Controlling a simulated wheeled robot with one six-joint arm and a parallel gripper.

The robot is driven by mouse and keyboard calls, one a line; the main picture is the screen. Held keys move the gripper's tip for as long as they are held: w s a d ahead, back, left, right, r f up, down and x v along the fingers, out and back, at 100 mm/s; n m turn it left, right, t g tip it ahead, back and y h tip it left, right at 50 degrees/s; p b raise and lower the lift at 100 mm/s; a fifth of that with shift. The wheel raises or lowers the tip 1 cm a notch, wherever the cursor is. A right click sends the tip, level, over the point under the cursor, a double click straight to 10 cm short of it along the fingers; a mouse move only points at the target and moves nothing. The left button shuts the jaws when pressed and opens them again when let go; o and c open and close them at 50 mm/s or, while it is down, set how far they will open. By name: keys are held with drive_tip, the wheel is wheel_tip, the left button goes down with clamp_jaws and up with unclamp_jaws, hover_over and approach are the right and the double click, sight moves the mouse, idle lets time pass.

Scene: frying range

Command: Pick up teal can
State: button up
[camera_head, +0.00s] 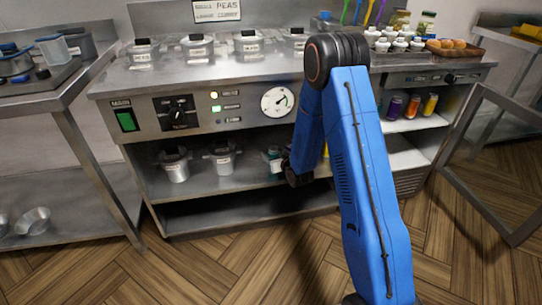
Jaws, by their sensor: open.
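Two lidded steel pots (222,158) stand left on the same shelf. Coloured cans (412,106) stand on the right shelf. The steel counter (130,80) overhangs the shelves. An open door frame (492,198) juts out right. Wooden floor is clear in front.

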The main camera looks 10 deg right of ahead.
drive_tip(key=c, duration=1.3)
drive_tip(key=shift+r, duration=0.1)
drive_tip(key=shift+c, duration=0.2)
